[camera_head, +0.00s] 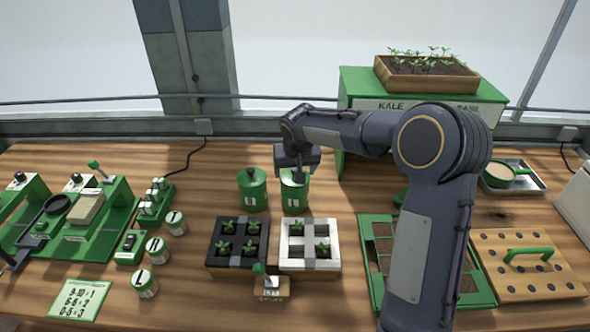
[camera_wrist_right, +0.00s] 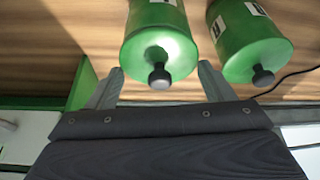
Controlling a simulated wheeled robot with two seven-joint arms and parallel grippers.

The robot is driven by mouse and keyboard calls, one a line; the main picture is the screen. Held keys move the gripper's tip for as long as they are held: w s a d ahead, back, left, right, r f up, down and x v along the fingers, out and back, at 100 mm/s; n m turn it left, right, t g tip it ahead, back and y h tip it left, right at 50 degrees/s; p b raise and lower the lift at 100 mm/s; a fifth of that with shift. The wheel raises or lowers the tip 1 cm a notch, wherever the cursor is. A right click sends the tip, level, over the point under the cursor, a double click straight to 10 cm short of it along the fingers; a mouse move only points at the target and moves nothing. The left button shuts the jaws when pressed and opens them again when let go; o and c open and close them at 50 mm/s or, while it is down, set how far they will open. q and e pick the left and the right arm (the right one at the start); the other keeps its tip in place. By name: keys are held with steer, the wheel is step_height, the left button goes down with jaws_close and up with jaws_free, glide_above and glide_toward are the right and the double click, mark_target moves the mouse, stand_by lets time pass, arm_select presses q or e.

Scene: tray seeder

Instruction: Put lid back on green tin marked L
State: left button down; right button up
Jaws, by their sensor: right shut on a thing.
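Two green tins stand side by side at the back middle of the table. The left tin (camera_head: 252,196) has its lid on, with a dark knob on top. The right tin (camera_head: 295,199) is under my right gripper (camera_head: 295,172). In the right wrist view, my right gripper (camera_wrist_right: 160,72) has a finger on each side of the green lid (camera_wrist_right: 158,52) on the nearer tin, with the dark knob between them. The lid appears seated on that tin. The other tin (camera_wrist_right: 245,40) is beside it. The labels are too small to read surely. My left gripper is out of view.
Black and white seedling trays (camera_head: 262,264) (camera_head: 310,266) stand in front of the tins. Small labelled jars (camera_head: 176,222) are at left. A green cabinet (camera_head: 352,88) stands close behind at right. A green tray (camera_head: 372,290) and a drilled board (camera_head: 560,285) lie at right.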

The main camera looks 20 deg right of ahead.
stand_by(0.3)
steer(key=o, duration=1)
steer(key=shift+o, duration=0.2)
steer(key=shift+r+p, duration=2.4)
steer(key=shift+r, duration=1.15)
jaws_close()
steer(key=shift+f, duration=0.3)
